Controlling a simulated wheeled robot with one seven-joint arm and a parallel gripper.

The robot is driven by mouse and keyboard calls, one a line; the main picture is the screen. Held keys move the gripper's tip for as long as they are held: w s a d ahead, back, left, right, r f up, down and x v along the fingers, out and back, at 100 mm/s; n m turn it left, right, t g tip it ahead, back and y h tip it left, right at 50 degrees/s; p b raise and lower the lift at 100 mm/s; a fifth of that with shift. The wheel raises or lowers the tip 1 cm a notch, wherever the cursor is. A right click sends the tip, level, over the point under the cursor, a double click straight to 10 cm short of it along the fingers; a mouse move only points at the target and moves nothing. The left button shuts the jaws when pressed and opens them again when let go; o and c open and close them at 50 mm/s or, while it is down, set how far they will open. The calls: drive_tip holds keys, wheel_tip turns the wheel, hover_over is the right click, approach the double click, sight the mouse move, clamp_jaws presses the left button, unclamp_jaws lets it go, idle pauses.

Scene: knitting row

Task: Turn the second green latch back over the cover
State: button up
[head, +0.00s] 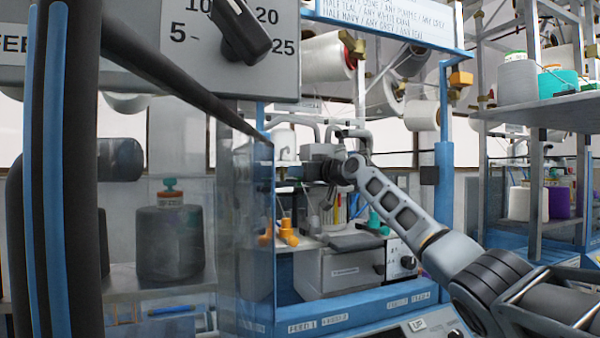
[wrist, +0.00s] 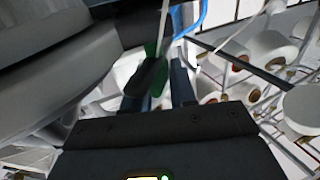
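In the wrist view my gripper (wrist: 162,88) shows two dark blue-grey fingers standing apart with a gap between them. A green part (wrist: 152,48), perhaps a latch, lies just past the fingertips, beside a dark bar that overlaps the left finger. I cannot tell whether they touch. A large grey curved body (wrist: 50,65) fills the left; I cannot tell whether it is the cover. In the head view my arm reaches in from the lower right to the machine, and its end hides much there. A teal-green piece (head: 377,224) stands by the grey box (head: 330,275), below my wrist.
Orange pieces (head: 287,232) stand left of the box. A clear panel (head: 245,250) and a dark slanting bar (head: 170,70) stand at the left, close to the camera. A blue post (head: 444,150) and a yarn shelf (head: 545,107) rise at the right.

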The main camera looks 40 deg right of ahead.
clamp_jaws()
idle(1.1)
drive_tip(key=o, duration=0.6)
unclamp_jaws()
drive_tip(key=shift+s+d+b, duration=0.2)
drive_tip(key=shift+s+b, duration=0.45)
drive_tip(key=shift+s, duration=1.3)
drive_tip(key=shift+s+d+b, duration=0.15)
drive_tip(key=shift+s+b, duration=0.45)
drive_tip(key=shift+s, duration=1.35)
